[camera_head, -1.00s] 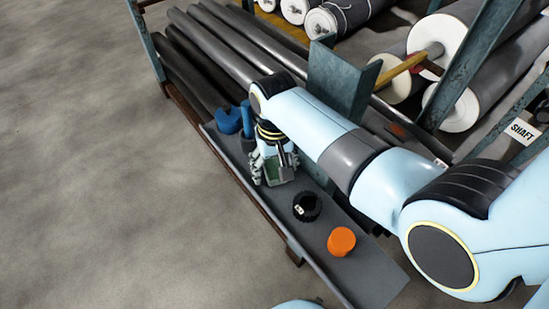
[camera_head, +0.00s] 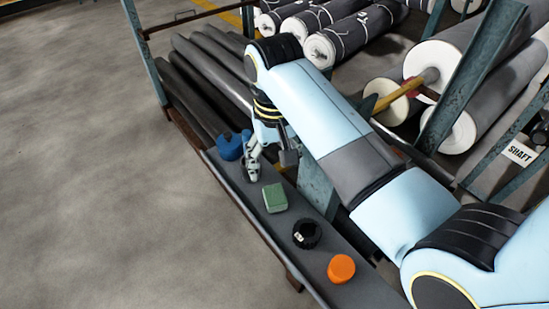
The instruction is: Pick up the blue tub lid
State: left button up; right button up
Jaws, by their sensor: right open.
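A round blue object (camera_head: 229,147), which looks like the tub lid, sits near the far end of the narrow grey shelf (camera_head: 325,236). A smaller blue part shows at its right side, and I cannot tell if it belongs to the same thing. My right gripper (camera_head: 252,172) reaches down from above, just right of the blue object and nearer to me. It is open, with its fingers pointing down close to the shelf. I see nothing held in it. My left gripper is out of view.
A green block (camera_head: 275,198), a black ring-like item (camera_head: 306,233) and an orange cap (camera_head: 341,268) stand in a row on the shelf. Dark rolls (camera_head: 205,85) lie behind it. A rack post (camera_head: 317,188) stands close to my right arm.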

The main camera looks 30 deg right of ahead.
aim_at(228, 142)
jog(key=k, duration=1)
